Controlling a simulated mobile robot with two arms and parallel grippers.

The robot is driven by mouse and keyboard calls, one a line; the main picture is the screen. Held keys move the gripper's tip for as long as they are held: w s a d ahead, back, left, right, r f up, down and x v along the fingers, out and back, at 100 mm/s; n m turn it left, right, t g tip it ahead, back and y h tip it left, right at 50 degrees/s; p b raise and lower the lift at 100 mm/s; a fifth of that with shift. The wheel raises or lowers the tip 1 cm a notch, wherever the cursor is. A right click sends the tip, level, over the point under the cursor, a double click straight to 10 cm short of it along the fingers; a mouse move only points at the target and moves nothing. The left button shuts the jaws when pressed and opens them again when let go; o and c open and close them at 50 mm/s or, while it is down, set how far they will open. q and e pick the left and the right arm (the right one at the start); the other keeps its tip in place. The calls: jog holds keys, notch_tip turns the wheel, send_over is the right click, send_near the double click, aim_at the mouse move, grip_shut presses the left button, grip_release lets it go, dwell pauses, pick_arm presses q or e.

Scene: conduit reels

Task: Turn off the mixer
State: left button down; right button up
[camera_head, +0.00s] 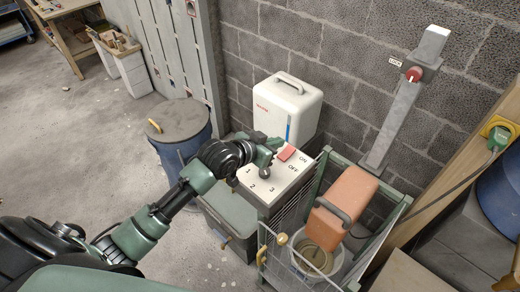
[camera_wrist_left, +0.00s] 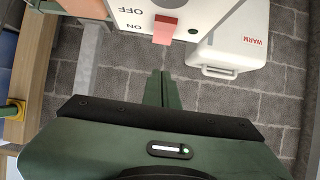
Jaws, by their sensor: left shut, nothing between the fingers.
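The mixer stands in a green-framed wire cage, with an orange head (camera_head: 345,205) above a bucket (camera_head: 312,258). Its white control panel (camera_head: 262,192) carries ON and OFF marks and the numbers 1, 2 and 3. A red switch (camera_head: 286,153) sits at the panel's far side; it also shows in the left wrist view (camera_wrist_left: 165,29), beside the ON mark. My left gripper (camera_head: 277,144) is shut and empty, close to the switch at the panel's far edge. In the left wrist view its fingertips (camera_wrist_left: 160,73) appear apart from the switch. My right gripper is out of view.
A white box marked WARM (camera_head: 287,108) with a handle stands behind the panel. A lidded blue bin (camera_head: 182,135) is to the left. A post with a red LOCK knob (camera_head: 413,74) leans at the wall.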

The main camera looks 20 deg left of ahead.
pick_arm(q)
jog(key=s, duration=0.1)
jog(key=s+a+r+b, duration=0.1)
jog(key=s, duration=0.1)
jog(key=s+a, duration=0.1)
jog(key=s, duration=0.1)
jog(key=shift+s+a+r+b, duration=0.1)
jog(key=shift+s+r+b, duration=0.1)
jog(key=shift+b, duration=0.2)
jog(key=shift+s+a+r, duration=0.1)
jog(key=shift+s+r, duration=0.3)
jog(key=shift+s, duration=0.15)
jog(key=shift+w, duration=0.1)
